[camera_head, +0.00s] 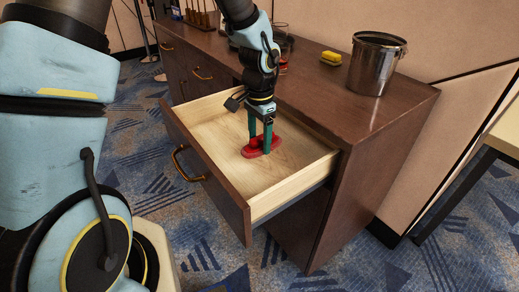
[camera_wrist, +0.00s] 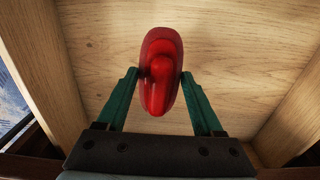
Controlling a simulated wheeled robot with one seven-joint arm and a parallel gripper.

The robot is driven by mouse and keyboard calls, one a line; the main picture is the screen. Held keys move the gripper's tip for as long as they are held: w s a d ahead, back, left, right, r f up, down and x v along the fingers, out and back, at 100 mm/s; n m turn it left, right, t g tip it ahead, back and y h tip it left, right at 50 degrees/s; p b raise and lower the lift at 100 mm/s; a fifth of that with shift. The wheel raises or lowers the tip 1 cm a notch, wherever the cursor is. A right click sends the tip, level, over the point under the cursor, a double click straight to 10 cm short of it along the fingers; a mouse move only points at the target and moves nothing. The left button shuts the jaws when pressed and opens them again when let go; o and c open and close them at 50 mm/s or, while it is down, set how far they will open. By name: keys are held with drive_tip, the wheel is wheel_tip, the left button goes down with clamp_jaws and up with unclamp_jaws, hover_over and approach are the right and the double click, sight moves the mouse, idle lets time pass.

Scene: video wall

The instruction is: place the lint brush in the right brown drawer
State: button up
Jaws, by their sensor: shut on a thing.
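The right brown drawer (camera_head: 218,187) is pulled open, with a pale wood inside. The red lint brush (camera_head: 254,150) is inside the drawer, low at or just above its floor. My gripper (camera_head: 260,145) reaches down into the drawer with its green fingers on either side of the brush, shut on it. In the wrist view the brush (camera_wrist: 160,60) shows between the two green fingertips (camera_wrist: 160,75), over the wood floor of the drawer. I cannot tell whether the brush touches the floor.
The brown cabinet (camera_head: 360,170) carries a metal bucket (camera_head: 374,65) and a yellow sponge (camera_head: 331,57) on its top. Other closed drawers (camera_head: 190,68) are at the left. A light table (camera_head: 505,135) stands at the right edge. The drawer floor around the brush is clear.

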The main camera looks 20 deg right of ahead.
sight(260, 150)
drive_tip(key=shift+f, duration=2.05)
drive_tip(key=shift+f, duration=0.1)
drive_tip(key=o, duration=1.3)
wheel_tip(260, 150, up, 12)
drive_tip(key=shift+r, duration=0.1)
drive_tip(key=a+r+n+t, duration=0.1)
drive_tip(key=a+n, duration=1.3)
drive_tip(key=a, duration=1.7)
drive_tip(key=shift+w+r+n+t, duration=0.3)
drive_tip(key=shift+w+r+n, duration=0.1)
drive_tip(key=shift+r, duration=0.4)
